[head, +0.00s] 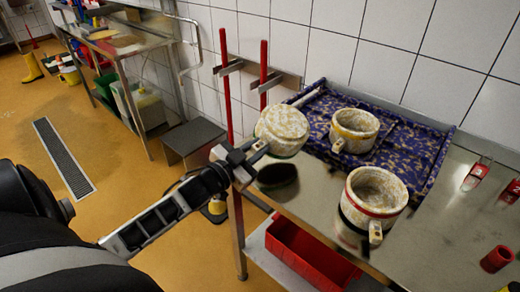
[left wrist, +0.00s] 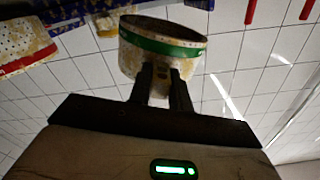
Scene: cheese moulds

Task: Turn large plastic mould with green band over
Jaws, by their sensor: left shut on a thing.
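The large mould with the green band (head: 282,128) is pale and mottled. It is held above the steel table's left end, with its pale closed side up and the band (head: 279,154) low. My left gripper (head: 255,151) is shut on its handle. In the left wrist view the fingers (left wrist: 163,80) close on the handle below the green-banded mould (left wrist: 160,46), and the picture looks inverted, with the table side at the top. The inside of the mould is hidden in the head view. My right gripper is not in view.
A red-banded mould (head: 375,195) stands upright on the steel table (head: 440,240). A yellow-banded mould (head: 353,130) stands on the blue mottled tray (head: 410,150). Red items lie at the right. A red crate (head: 305,258) is below. A tiled wall is behind.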

